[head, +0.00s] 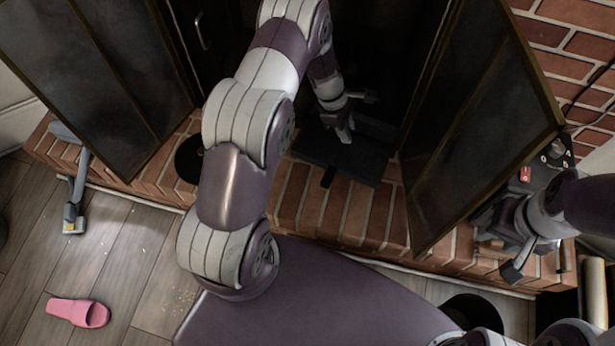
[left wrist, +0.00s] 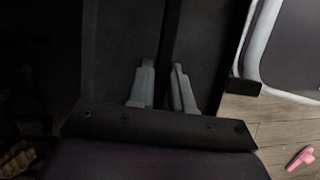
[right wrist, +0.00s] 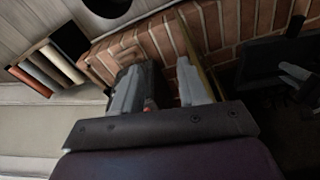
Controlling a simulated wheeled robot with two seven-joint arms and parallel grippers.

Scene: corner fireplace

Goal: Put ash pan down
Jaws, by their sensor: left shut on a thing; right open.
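The ash pan (head: 352,160) is a dark flat tray in the firebox opening, its front over the brick hearth. A short tab sticks out at its front. I cannot tell whether it rests on the bricks. My left gripper (head: 340,122) is shut on its dark upright bar; in the left wrist view the fingers (left wrist: 162,88) stand on both sides of that bar (left wrist: 171,40). My right gripper (head: 508,248) is open at the right end of the hearth, outside the right door. The pan (right wrist: 268,62) also shows in the right wrist view, well apart from those fingers (right wrist: 160,88).
Glass fireplace doors stand open on the left (head: 95,75) and right (head: 475,135). A black round object (head: 188,158) sits on the brick hearth (head: 320,208). A dark object with a red part (head: 525,173) is beside my right gripper.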

